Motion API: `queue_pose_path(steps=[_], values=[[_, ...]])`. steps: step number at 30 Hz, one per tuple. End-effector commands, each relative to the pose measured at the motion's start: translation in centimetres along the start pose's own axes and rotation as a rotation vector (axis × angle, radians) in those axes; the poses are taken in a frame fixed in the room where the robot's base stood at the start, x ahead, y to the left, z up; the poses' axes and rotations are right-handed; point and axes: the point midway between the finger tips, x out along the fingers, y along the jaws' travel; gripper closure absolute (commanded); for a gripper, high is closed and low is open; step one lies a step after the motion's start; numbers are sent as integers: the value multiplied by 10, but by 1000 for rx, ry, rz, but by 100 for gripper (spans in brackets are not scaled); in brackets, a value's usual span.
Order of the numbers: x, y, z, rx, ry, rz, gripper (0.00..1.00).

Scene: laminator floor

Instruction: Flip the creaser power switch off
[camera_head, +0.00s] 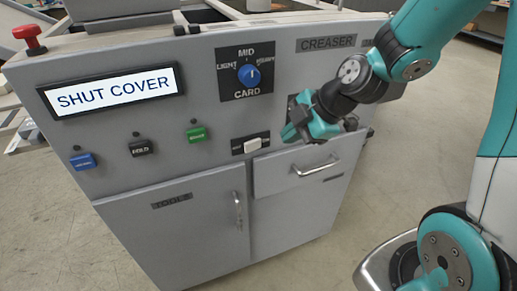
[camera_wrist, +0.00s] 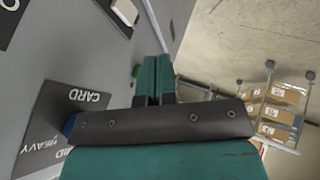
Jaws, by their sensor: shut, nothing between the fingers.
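The grey creaser cabinet (camera_head: 215,165) carries a CREASER label at its upper right. A white rocker (camera_head: 252,145) sits on a small black plate below the card dial; it also shows at the top of the wrist view (camera_wrist: 125,11). I cannot read its marking or tell its setting. Another dark plate (camera_head: 292,101) is mostly hidden behind my gripper (camera_head: 289,133); which control is the power switch I cannot tell. My gripper is shut and empty, in front of the panel to the right of the rocker in the head view. Its teal fingers (camera_wrist: 153,76) lie together.
A drawer handle (camera_head: 315,167) and door handle (camera_head: 237,210) protrude below.

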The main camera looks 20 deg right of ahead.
Motion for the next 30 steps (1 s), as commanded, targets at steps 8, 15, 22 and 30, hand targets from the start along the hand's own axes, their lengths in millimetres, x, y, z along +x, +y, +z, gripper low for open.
queue_pose_path(steps=[8,15,22,30], values=[[1,0,2,6,-2,0,100],[34,-1,1,4,1,-7,100],[84,-2,0,2,1,-8,100],[111,24,-1,2,0,-1,100]])
